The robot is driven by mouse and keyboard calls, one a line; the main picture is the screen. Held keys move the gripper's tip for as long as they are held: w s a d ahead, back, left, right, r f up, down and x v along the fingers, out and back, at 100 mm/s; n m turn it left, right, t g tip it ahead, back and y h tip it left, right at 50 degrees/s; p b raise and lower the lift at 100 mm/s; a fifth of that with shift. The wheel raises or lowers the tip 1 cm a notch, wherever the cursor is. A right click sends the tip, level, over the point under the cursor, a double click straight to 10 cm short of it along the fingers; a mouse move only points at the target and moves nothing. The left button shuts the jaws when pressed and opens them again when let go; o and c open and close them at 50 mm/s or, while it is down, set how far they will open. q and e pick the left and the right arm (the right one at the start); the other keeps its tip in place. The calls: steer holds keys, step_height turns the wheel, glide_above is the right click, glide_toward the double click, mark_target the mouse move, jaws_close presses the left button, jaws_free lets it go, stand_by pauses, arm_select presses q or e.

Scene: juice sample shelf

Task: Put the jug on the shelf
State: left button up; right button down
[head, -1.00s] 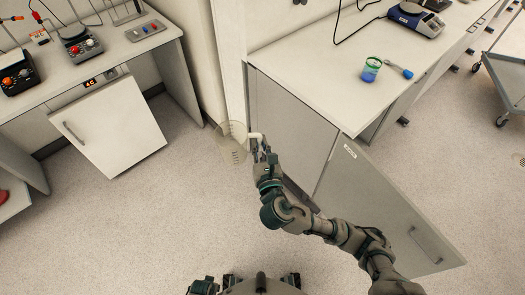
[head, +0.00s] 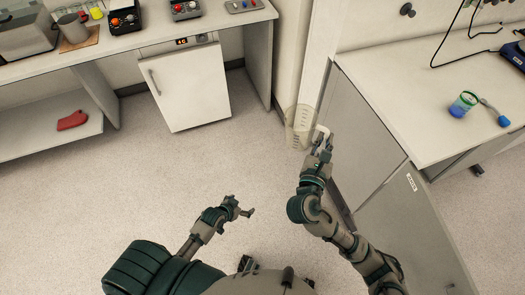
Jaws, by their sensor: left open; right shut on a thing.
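The jug (head: 299,127) is a clear, beige-tinted vessel with dark graduation marks and a white handle. It is held in the air near the wall corner, in the middle right of the head view. My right gripper (head: 322,141) is shut on its handle, which the fingers partly cover. My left gripper (head: 243,209) is open and empty, low over the floor in front of my body. A low white shelf (head: 28,137) shows under the bench at the left.
A red object (head: 72,121) lies on the low shelf. A white cabinet (head: 187,87) stands under the left bench (head: 212,19). The right bench (head: 400,85) bears a blue-green cup (head: 461,105) and a blue-tipped tool (head: 496,113). The floor (head: 120,185) between is clear.

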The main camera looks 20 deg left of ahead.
mark_target(297, 136)
arm_select(q)
steer(key=w+d+r+m+t+h, duration=0.15)
steer(key=w+r, duration=0.25)
steer(key=r, duration=0.7)
steer(key=w+d+r+m+t+h, duration=0.1)
steer(key=w+r+t+h, duration=0.15)
steer(key=r, duration=0.85)
steer(key=s+d+r+m+t+h, duration=0.1)
steer(key=d+r+m+h, duration=0.15)
steer(key=r, duration=0.65)
steer(key=s+d+r+m+t+h, duration=0.1)
steer(key=s+d+r+h, duration=0.15)
steer(key=r, duration=0.65)
steer(key=shift+m, duration=0.3)
steer(key=x, duration=1.2)
steer(key=shift+w+d+r, duration=0.1)
steer(key=shift+w+d, duration=0.1)
steer(key=shift+w, duration=0.05)
